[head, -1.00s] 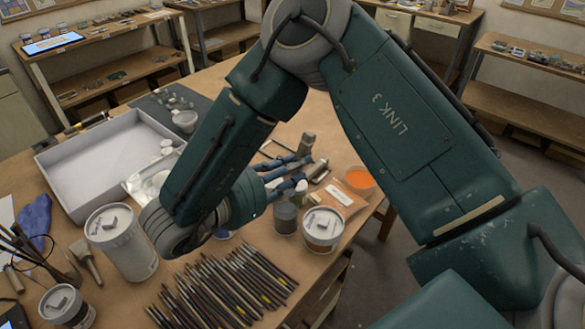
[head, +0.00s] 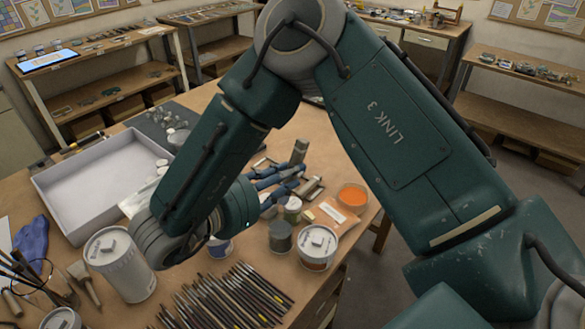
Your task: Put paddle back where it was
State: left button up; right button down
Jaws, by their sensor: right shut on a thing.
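My right gripper (head: 291,181) reaches over the table from my dark green arm, with its blue-grey fingers pointing right. It is shut on a small grey-brown piece (head: 311,188) at the fingertips, which looks like the paddle. The wrist hides part of the fingers, and I cannot tell whether the piece touches the table. My left gripper is not in view.
A large white tray (head: 45,187) lies at the left. A white paint can (head: 125,268), a grey jar (head: 280,238), a labelled can (head: 318,256) and an orange bowl (head: 353,195) stand around the arm. Several brushes (head: 228,297) lie in front. A grey upright object (head: 300,151) stands behind the fingers.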

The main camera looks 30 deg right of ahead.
notch_tip(320, 180, up, 11)
jog(key=p, duration=0.7)
jog(key=shift+f, duration=0.1)
